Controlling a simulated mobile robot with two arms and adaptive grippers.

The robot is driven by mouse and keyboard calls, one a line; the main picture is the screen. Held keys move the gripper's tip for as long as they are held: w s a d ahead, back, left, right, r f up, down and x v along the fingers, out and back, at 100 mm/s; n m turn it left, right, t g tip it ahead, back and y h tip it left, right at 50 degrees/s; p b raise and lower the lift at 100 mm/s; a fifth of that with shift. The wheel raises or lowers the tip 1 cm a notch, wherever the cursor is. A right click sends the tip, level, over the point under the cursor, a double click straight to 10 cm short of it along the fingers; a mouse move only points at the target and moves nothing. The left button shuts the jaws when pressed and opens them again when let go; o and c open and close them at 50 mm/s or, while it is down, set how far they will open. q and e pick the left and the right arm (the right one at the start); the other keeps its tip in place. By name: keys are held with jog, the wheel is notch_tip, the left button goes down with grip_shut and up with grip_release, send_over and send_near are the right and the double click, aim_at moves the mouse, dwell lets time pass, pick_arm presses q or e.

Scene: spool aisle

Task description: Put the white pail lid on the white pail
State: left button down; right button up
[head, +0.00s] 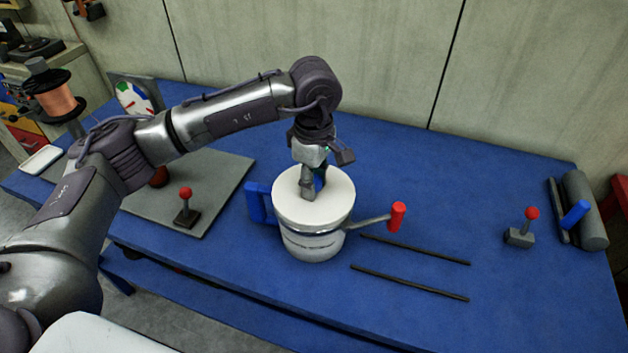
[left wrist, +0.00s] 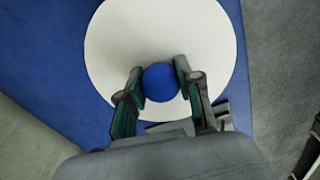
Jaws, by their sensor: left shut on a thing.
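The white pail lid (head: 335,205) is a round white disc with a blue knob, which shows between my fingers in the left wrist view (left wrist: 161,83). My left gripper (head: 314,187) is shut on the knob from above; its two fingers also show in the left wrist view (left wrist: 158,78). The white pail (head: 312,245) stands upright on the blue table directly below the lid. The lid looks level and covers the pail's mouth, hiding its rim. I cannot tell whether the lid touches the rim all round. My right gripper is not in view.
A blue handle (head: 258,203) is left of the pail; a red-tipped lever (head: 397,216) sticks out right. Two dark rods (head: 410,283) lie to the right. A red-knobbed block (head: 520,236) and grey roller (head: 586,210) are at the far right. A grey mat (head: 225,190) lies left.

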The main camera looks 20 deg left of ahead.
pick_arm(q)
jog(key=shift+f, duration=0.15)
jog(key=c, duration=0.7)
grip_release()
notch_tip(320, 180, up, 12)
dwell(0.4)
